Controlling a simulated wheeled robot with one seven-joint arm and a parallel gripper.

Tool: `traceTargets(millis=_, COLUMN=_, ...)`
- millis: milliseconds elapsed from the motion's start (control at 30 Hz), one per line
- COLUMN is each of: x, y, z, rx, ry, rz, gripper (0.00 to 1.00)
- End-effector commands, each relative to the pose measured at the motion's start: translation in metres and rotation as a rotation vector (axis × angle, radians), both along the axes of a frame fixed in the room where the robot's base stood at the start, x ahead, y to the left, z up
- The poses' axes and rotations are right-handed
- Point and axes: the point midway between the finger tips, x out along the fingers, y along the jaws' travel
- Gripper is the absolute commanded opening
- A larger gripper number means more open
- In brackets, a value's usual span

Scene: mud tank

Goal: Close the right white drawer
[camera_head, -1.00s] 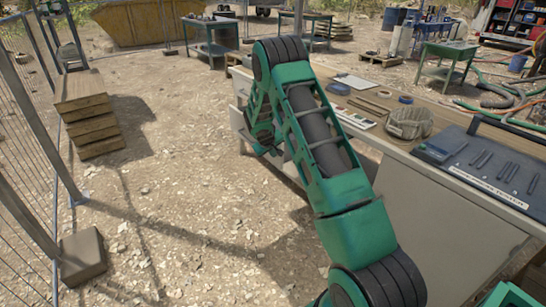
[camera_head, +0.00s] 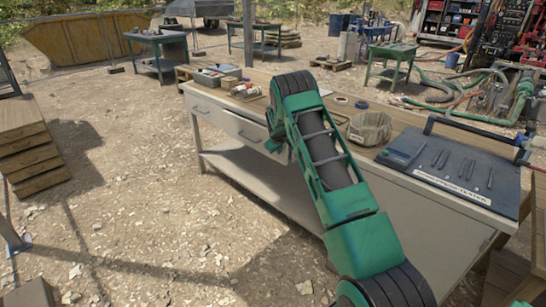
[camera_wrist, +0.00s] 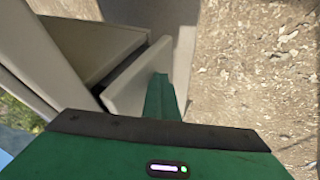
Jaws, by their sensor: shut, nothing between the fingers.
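The right white drawer (camera_head: 243,129) is in the front of the long workbench, partly hidden by my arm in the head view. In the wrist view its pale front panel (camera_wrist: 133,80) stands out from the bench body, with a dark gap behind it, so it is partly open. My gripper (camera_wrist: 160,88) is shut and empty, with its green fingers beside the outer face of this panel. I cannot tell whether they touch it. In the head view my gripper (camera_head: 276,143) is low at the drawer's right end, mostly hidden.
A left white drawer (camera_head: 205,108) sits flush-looking in the same bench. A lower shelf (camera_head: 255,172) runs beneath.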

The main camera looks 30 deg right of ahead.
Motion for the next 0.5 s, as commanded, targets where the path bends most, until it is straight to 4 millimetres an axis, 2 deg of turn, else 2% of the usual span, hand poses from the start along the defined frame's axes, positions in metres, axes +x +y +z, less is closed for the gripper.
traceTargets(millis=33, x=0.0, y=-0.01, z=0.0, rx=-0.002, ry=-0.001, rz=-0.003, gripper=0.0)
traceTargets(millis=200, x=0.0, y=-0.027, z=0.0, rx=-0.002, ry=-0.001, rz=-0.003, gripper=0.0)
traceTargets(millis=500, x=-0.004, y=-0.043, z=0.0, rx=-0.001, ry=-0.002, rz=-0.013, gripper=0.0)
